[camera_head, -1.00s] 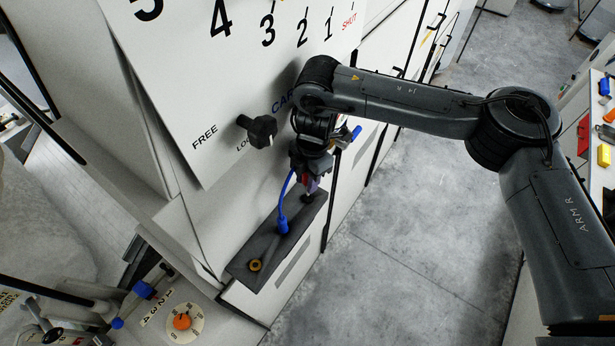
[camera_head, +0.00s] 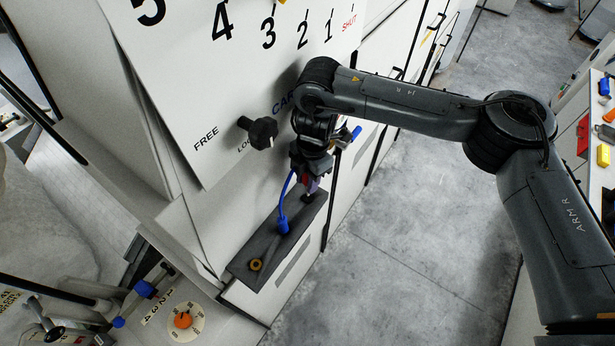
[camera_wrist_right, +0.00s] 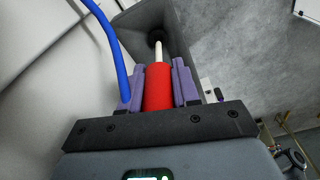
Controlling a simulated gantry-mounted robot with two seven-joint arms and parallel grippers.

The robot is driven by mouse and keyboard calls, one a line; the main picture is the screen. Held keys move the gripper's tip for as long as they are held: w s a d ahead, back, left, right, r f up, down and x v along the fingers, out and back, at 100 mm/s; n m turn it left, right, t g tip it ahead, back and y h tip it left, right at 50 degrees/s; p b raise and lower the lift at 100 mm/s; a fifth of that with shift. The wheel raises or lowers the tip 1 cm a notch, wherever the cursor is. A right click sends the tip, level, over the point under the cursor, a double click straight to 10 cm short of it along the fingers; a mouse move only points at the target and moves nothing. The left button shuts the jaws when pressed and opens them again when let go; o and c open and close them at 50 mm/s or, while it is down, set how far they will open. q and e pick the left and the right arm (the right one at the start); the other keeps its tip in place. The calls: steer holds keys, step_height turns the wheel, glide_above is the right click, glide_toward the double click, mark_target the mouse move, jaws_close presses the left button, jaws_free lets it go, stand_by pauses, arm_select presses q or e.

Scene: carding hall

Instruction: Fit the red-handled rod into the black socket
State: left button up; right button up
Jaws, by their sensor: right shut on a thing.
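My right gripper (camera_head: 309,183) is above the far end of the dark grey ledge (camera_head: 269,247), at the machine's front. In the right wrist view its purple fingers (camera_wrist_right: 159,86) are shut on the red handle (camera_wrist_right: 158,90) of the rod. The rod's pale shaft (camera_wrist_right: 158,52) points away from the gripper toward the black socket (camera_wrist_right: 155,37). The shaft's end meets or overlaps the socket in this view; I cannot tell whether it is inside. In the head view the gripper hides most of the rod. My left gripper is not in view.
A blue plug (camera_head: 283,226) with a blue cable stands on the ledge close to the gripper; the cable (camera_wrist_right: 112,48) passes left of the fingers. A brass ring (camera_head: 256,265) is at the ledge's near end. A black knob (camera_head: 262,132) sticks out of the white panel.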

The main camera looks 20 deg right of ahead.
steer(key=shift+f, duration=0.25)
steer(key=shift+f+b, duration=0.65)
steer(key=shift+f, duration=0.3)
steer(key=shift+f+b, duration=0.4)
steer(key=shift+f, duration=0.4)
steer(key=shift+f, duration=0.5)
steer(key=o, duration=1.1)
steer(key=shift+r, duration=0.15)
steer(key=shift+w+r+b, duration=0.1)
steer(key=shift+r+b, duration=0.25)
steer(key=r, duration=0.6)
steer(key=d+r+b, duration=0.1)
steer(key=r, duration=0.2)
steer(key=shift+w+d+r, duration=0.1)
steer(key=shift+w+r, duration=0.05)
steer(key=shift+r, duration=0.25)
